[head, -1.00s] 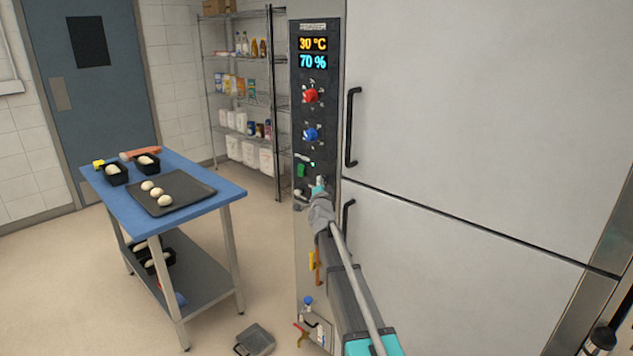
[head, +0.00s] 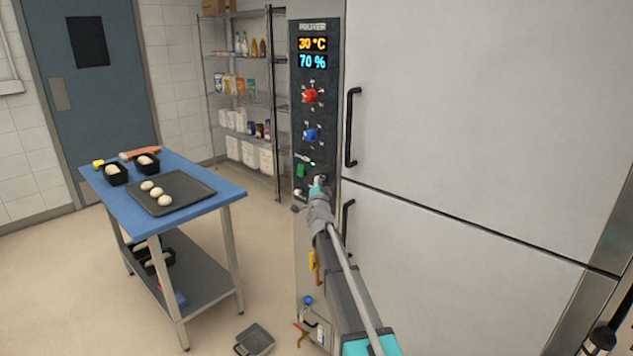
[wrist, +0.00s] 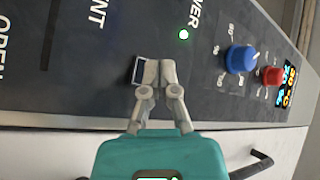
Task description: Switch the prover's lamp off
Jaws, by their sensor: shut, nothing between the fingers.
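The prover's dark control panel (head: 312,112) stands upright left of the tall pale doors. In the wrist view my gripper's fingertips (wrist: 153,68) are together beside a small rectangular rocker switch (wrist: 138,70) with a pale edge. They overlap its side in the picture; I cannot tell whether they touch it. Its label is hidden or unreadable. A small green light (wrist: 183,34) is lit near it.
Above on the panel are a red knob (head: 310,96), a blue knob (head: 310,134) and a lit display (head: 313,52). Black door handles (head: 351,128) stick out to the right.

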